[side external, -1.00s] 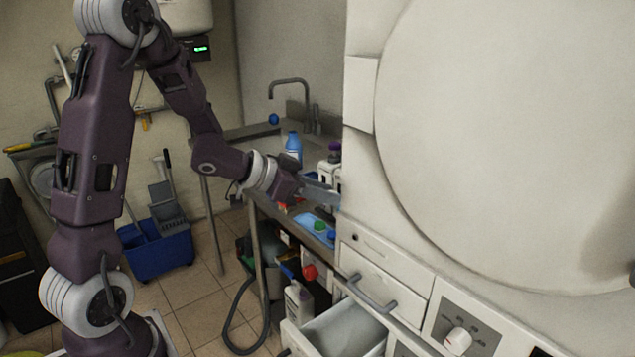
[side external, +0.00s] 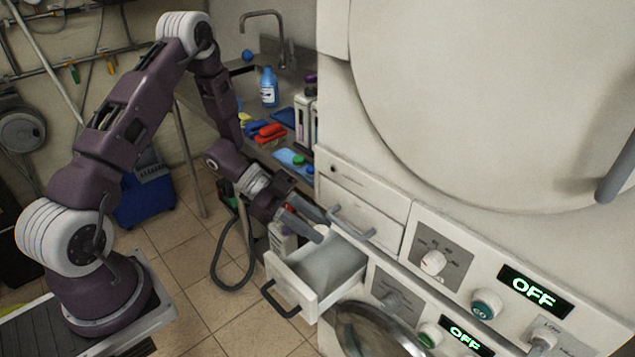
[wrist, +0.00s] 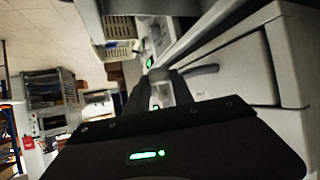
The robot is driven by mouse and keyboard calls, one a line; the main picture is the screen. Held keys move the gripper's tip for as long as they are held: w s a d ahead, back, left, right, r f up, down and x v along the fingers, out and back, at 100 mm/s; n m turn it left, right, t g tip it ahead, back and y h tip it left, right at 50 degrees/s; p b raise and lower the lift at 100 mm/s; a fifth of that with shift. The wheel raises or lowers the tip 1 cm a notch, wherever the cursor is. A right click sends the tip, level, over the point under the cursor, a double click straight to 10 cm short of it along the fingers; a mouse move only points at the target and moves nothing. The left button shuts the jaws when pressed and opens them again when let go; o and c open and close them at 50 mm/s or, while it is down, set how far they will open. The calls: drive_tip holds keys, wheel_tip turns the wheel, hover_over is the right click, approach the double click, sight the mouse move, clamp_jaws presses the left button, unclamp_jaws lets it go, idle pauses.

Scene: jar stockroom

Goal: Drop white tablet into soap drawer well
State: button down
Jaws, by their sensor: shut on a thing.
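The open soap drawer (side external: 292,279) juts out from the white machine in the side external view, with a pale well (side external: 332,262) inside and a dark handle on its front. My gripper (side external: 322,226) is over the back part of the drawer, with its fingers pointing toward the machine. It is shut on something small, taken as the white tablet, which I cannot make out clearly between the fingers. In the wrist view, the dark gripper body fills the bottom and the fingers (wrist: 155,92) reach up the middle.
A shut drawer with a grey handle (side external: 352,222) sits just above and behind the open one. Control knobs (side external: 432,262) and a round door (side external: 375,332) are to the right. A sink counter with a blue bottle (side external: 268,87) and sponges (side external: 271,131) stands behind my arm.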

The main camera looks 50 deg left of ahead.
drive_tip(key=shift+d+f+m+g, duration=0.25)
drive_tip(key=shift+f+m+g, duration=0.05)
drive_tip(key=shift+f, duration=0.35)
drive_tip(key=shift+w+a+f, duration=0.1)
drive_tip(key=shift+w, duration=0.05)
drive_tip(key=shift+w+f, duration=0.1)
drive_tip(key=shift+f, duration=2.8)
drive_tip(key=c, duration=1)
unclamp_jaws()
